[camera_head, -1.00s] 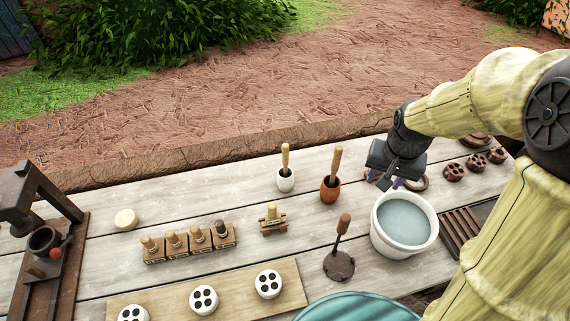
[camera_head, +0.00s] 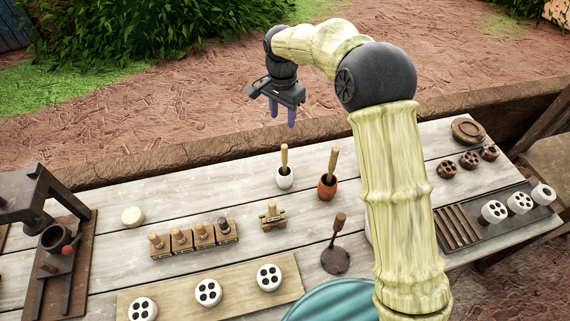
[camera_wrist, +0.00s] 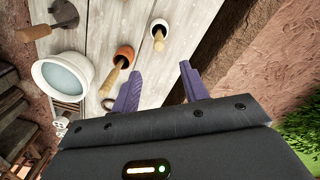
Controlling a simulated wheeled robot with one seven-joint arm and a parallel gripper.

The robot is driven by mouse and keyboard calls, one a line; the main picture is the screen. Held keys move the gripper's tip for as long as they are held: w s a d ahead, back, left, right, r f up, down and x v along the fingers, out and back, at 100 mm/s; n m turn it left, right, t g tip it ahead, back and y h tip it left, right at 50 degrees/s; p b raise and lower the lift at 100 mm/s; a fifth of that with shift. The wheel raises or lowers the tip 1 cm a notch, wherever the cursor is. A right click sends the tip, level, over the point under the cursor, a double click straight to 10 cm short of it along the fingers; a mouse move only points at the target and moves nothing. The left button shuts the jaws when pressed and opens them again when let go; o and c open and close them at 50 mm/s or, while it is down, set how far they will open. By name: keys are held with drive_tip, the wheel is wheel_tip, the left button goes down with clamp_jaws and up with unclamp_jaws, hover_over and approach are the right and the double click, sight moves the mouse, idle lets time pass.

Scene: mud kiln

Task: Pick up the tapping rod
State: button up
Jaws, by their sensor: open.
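A wooden-handled rod (camera_head: 339,222) stands upright on a dark round base (camera_head: 335,261) near the table's front middle; it is the likeliest tapping rod, but I cannot be sure. Its brown handle also shows at upper left in the wrist view (camera_wrist: 34,33). Two other wooden sticks lean in a white cup (camera_head: 285,180) and a terracotta cup (camera_head: 327,188); both cups show in the wrist view. My gripper (camera_head: 283,113) is open and empty, raised above the table's far edge, left of and well above the rod. Its purple fingers are spread in the wrist view (camera_wrist: 160,78).
A water-filled white bucket (camera_wrist: 62,76) is mostly hidden behind my arm in the head view. Several wooden-handled stamps (camera_head: 190,240) stand at left; a dark press (camera_head: 60,240) is beyond them. White perforated discs lie on a board (camera_head: 240,283) in front.

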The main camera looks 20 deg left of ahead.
sight(284, 146)
wheel_tip(284, 146, down, 12)
drive_tip(key=p, duration=0.4)
drive_tip(key=shift+f, duration=0.1)
drive_tip(key=shift+f+p, duration=0.15)
drive_tip(key=shift+p, duration=0.15)
drive_tip(key=shift+d+f+p, duration=0.15)
drive_tip(key=shift+f+p, duration=0.2)
drive_tip(key=shift+p, duration=0.05)
drive_tip(key=shift+f+p, duration=1.1)
drive_tip(key=shift+f, duration=1)
clamp_jaws()
